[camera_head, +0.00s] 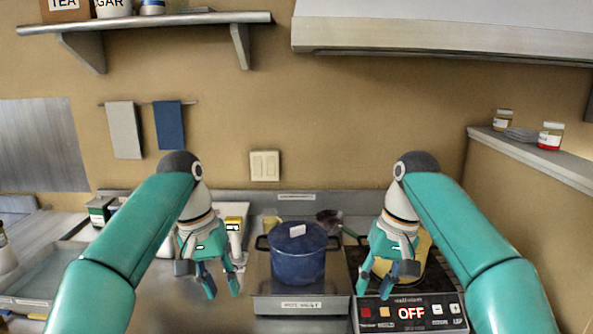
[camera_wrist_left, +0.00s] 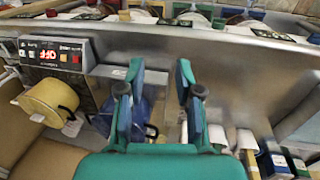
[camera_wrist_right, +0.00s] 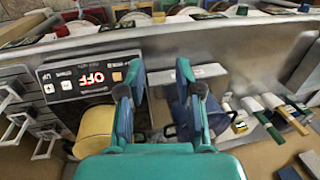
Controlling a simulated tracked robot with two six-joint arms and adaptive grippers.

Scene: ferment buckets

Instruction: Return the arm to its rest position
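My left arm comes in from the left in the head view, and its gripper (camera_head: 222,290) hangs open and empty over the counter, left of the blue pot. It also shows open in the left wrist view (camera_wrist_left: 158,72). My right arm comes in from the right, and its gripper (camera_head: 375,286) hangs open and empty near the front of the cooktop, right of the pot. The right wrist view shows its fingers (camera_wrist_right: 158,75) apart with nothing between them.
A lidded blue pot (camera_head: 298,262) stands between the grippers on a scale-like base (camera_head: 300,304). A yellow pot (camera_wrist_right: 97,128) sits on the cooktop (camera_head: 440,312), whose display reads OFF. A shelf (camera_head: 150,21) and a hood (camera_head: 440,35) are above. A ledge (camera_head: 535,160) is at right.

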